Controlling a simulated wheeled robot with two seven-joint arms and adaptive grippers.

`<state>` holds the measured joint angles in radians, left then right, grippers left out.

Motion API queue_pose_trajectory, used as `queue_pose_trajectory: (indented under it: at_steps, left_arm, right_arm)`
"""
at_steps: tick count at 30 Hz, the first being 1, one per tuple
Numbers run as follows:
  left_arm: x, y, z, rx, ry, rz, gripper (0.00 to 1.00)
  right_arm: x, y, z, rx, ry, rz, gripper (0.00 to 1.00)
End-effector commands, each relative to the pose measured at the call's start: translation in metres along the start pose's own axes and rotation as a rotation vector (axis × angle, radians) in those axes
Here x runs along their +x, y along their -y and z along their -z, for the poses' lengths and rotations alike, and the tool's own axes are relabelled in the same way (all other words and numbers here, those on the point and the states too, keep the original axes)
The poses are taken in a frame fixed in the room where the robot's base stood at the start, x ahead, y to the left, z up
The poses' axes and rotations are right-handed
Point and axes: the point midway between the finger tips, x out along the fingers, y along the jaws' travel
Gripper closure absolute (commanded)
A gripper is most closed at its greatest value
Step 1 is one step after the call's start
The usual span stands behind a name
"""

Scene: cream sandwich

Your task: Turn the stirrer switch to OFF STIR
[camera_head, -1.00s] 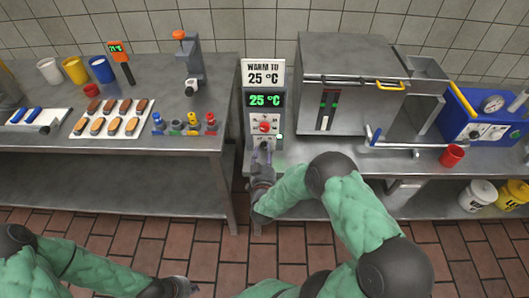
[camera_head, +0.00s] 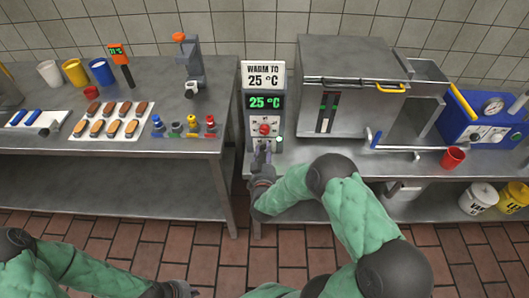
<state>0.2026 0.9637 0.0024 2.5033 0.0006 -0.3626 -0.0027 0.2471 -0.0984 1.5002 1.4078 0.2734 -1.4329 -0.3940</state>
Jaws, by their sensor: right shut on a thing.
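The grey control post (camera_head: 249,118) stands at the centre. It has a "WARM TO 25 °C" sign (camera_head: 263,76), a green display reading 25 °C (camera_head: 264,102) and a red knob (camera_head: 264,129) on a white dial. My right gripper (camera_head: 262,149) is at the post's lower front, just under the red knob, shut on the stirrer switch. The fingers cover the switch, so its position and label cannot be read. My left gripper (camera_head: 180,289) is low at the bottom edge, away from the tables; its fingers are too small to judge.
A steel lidded machine (camera_head: 350,95) with a yellow handle stands right of the post. A red cup (camera_head: 453,158) and a blue gauge unit (camera_head: 480,128) are further right. The left table holds a biscuit tray (camera_head: 96,132), cups and several coloured knobs. A gap separates the tables.

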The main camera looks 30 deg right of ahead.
Motion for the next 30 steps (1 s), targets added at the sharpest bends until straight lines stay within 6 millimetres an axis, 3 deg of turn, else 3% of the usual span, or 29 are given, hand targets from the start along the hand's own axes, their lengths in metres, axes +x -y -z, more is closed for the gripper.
queue_pose_trajectory:
  at_steps: [8, 30]
  left_arm:
    - [-0.003, -0.001, 0.0, 0.0, 0.0, 0.0, 1.0]
    - [-0.017, -0.006, -0.001, 0.0, 0.0, 0.0, 1.0]
  right_arm:
    - [-0.001, 0.0, -0.002, -0.144, 0.005, 0.001, 0.98]
    - [-0.002, 0.0, -0.003, -0.831, 0.008, 0.005, 0.98]
